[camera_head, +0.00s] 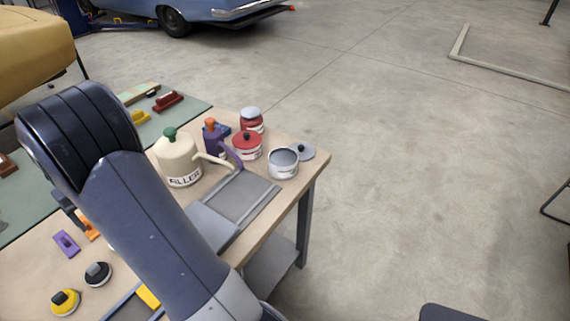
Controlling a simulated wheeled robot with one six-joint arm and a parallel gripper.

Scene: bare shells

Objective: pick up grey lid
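A grey lid (302,152) with a small dark knob lies at the right end of the wooden workbench (312,172). It is just behind and right of a light grey pot (283,163), which partly overlaps it in the view. My arm rises across the left foreground and bends over the bench, well left of the lid. A small dark part, possibly of my gripper (68,207), shows at the arm's left edge. The fingers are hidden behind the arm, so whether they are open or shut does not show.
A sunken grey tray (240,197) lies in front. Yellow (65,302) and black (97,273) round pieces lie front left.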

